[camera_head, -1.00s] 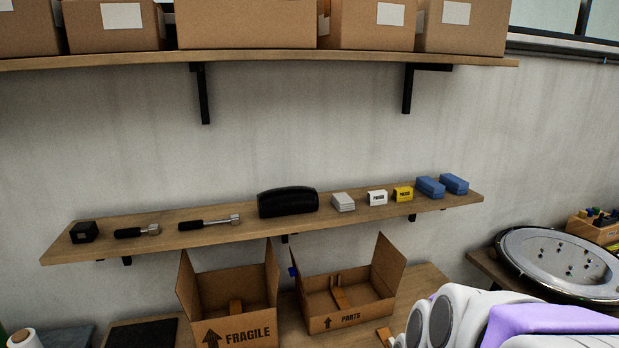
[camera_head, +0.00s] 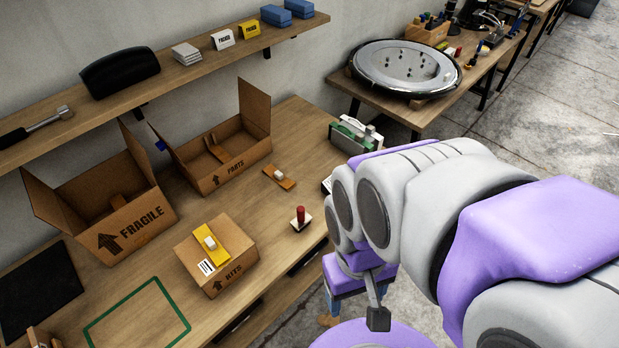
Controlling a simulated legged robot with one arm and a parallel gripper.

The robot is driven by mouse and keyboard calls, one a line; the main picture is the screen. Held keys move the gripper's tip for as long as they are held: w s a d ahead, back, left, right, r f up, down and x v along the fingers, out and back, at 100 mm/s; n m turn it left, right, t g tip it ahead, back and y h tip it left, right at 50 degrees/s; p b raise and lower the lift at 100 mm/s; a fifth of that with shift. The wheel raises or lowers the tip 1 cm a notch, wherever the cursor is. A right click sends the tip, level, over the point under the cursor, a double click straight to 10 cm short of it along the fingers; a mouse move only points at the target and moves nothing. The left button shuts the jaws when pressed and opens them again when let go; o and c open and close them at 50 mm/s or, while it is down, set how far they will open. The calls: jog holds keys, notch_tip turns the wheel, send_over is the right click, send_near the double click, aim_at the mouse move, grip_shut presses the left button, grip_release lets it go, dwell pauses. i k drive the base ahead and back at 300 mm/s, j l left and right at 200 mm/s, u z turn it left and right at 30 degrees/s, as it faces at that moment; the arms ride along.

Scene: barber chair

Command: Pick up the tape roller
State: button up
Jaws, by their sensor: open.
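I cannot tell for sure which small item is the tape roller. A yellow piece with a white block (camera_head: 210,244) lies on top of the closed KITS box (camera_head: 216,258). A similar orange-brown piece with a white part (camera_head: 279,177) lies flat on the table right of the PARTS box. A red-handled tool on a pale base (camera_head: 300,218) stands near the table's front edge. My gripper (camera_head: 377,316) hangs beyond that edge, right of all these items, open and apart from them. Only part of its fingers shows; my arm hides the rest.
Open FRAGILE (camera_head: 130,222) and PARTS (camera_head: 222,178) boxes stand at the back of the wooden table (camera_head: 262,207). A green outline (camera_head: 141,316) marks the front left. A wall shelf (camera_head: 205,66) hangs above. A round metal tray (camera_head: 402,68) lies on another table at right.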

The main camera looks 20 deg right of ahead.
aim_at(303, 219)
jog(key=l+u, duration=0.15)
jog(key=u, duration=0.3)
jog(key=i+l+u, duration=0.1)
jog(key=u, duration=0.3)
jog(key=l+u, duration=0.3)
jog(key=u, duration=0.15)
jog(key=l+u, duration=0.15)
jog(key=u, duration=0.25)
jog(key=k+l+u, duration=0.1)
jog(key=u, duration=0.35)
jog(key=k+l+u, duration=0.15)
jog(key=k+l, duration=0.15)
jog(key=l, duration=0.3)
jog(key=k+l+u, duration=0.2)
jog(key=k+l, duration=0.15)
jog(key=l, duration=0.2)
jog(key=k+l+u, duration=0.15)
jog(key=k+l, duration=0.25)
jog(key=l, duration=0.15)
